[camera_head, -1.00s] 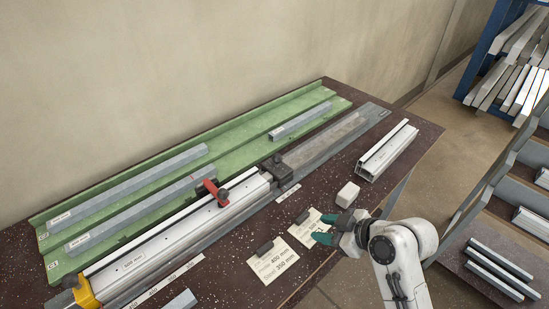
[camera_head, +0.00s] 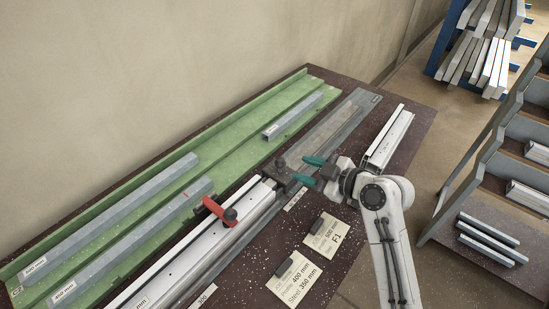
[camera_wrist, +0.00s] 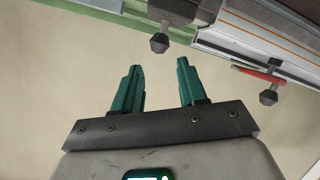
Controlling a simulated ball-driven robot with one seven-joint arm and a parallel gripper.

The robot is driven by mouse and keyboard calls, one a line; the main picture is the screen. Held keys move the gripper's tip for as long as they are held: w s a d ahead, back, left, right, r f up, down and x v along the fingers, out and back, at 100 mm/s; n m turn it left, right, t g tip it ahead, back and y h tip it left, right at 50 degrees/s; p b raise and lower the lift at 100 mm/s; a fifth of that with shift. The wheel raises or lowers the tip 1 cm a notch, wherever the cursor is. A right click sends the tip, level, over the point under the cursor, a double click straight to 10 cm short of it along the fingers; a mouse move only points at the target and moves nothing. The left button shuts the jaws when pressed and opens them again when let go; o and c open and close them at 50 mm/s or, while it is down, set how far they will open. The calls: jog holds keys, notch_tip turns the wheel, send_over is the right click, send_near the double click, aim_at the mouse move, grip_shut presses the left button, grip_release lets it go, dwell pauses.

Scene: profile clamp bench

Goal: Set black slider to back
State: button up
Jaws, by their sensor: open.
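The black slider (camera_head: 280,168) sits on the grey rail at the end of the white profile, with a dark knob on it. In the wrist view the slider (camera_wrist: 175,10) shows at the top edge with its round knob below. My gripper (camera_head: 308,170) is open and empty, with teal fingers pointing left toward the slider. It is just right of the slider; I cannot tell whether a fingertip touches it. In the wrist view my gripper's fingers (camera_wrist: 160,72) are apart, with nothing between them.
A red clamp lever (camera_head: 216,211) stands on the white profile (camera_head: 190,250). Grey bars lie in the green tray (camera_head: 240,120) behind. Cards (camera_head: 295,278) lie in front. The rail (camera_head: 325,125) behind the slider is bare.

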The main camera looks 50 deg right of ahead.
aim_at(283, 163)
jog(key=p+x, duration=0.1)
jog(key=x, duration=0.8)
jog(key=shift+w+f+p, duration=0.15)
jog(key=shift+w+p, duration=0.15)
jog(key=shift+w, duration=0.05)
jog(key=shift+c, duration=0.2)
grip_shut()
